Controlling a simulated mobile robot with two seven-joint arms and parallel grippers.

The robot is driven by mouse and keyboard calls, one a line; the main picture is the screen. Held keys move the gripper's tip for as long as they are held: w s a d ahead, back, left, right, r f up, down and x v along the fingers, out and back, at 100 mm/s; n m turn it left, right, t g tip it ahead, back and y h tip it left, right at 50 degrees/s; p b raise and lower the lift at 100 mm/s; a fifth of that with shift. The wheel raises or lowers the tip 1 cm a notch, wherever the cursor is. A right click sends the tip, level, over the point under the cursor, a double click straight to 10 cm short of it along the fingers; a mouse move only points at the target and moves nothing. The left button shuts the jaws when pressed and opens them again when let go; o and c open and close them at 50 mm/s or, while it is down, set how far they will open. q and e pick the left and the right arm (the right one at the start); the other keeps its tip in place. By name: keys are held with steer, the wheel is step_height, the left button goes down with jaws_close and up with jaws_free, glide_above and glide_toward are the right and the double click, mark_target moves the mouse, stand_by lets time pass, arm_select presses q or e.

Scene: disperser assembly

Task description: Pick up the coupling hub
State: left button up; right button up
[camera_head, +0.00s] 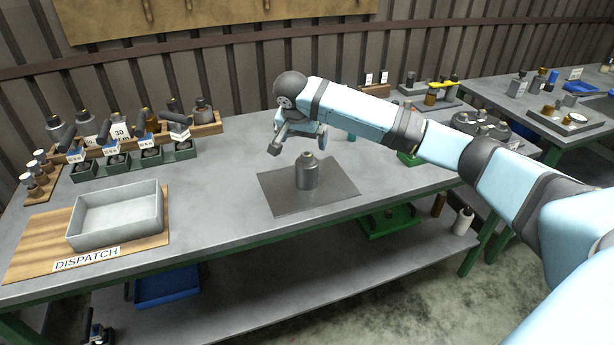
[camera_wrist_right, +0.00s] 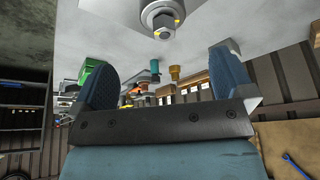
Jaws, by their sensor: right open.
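A grey metal part with a stepped, narrower top (camera_head: 308,172) stands upright on the dark mat (camera_head: 338,190) in the middle of the bench. I cannot tell for sure that it is the coupling hub. My right gripper (camera_head: 298,142) is open and empty, above and just behind this part, apart from it. In the right wrist view the spread fingers of the right gripper (camera_wrist_right: 165,82) have nothing between them. A metal part with a hex shape (camera_wrist_right: 160,16) shows at the top edge there, partly cut off. My left gripper is not clearly in view.
A pale tray (camera_head: 116,212) sits on a wooden board marked DISPATCH at the left. Green bins (camera_head: 135,162) and a wooden rack of bottles (camera_head: 205,125) stand at the back left. A second bench (camera_head: 480,92) with parts stands at the right. The bench left of the mat is clear.

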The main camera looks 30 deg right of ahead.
mark_target(306, 156)
steer(key=x, duration=0.6)
steer(key=b+x, duration=0.1)
steer(key=x, duration=0.5)
steer(key=shift+w+a, duration=0.15)
steer(key=shift+a, duration=0.1)
steer(key=c, duration=1.6)
steer(key=shift+r, duration=0.2)
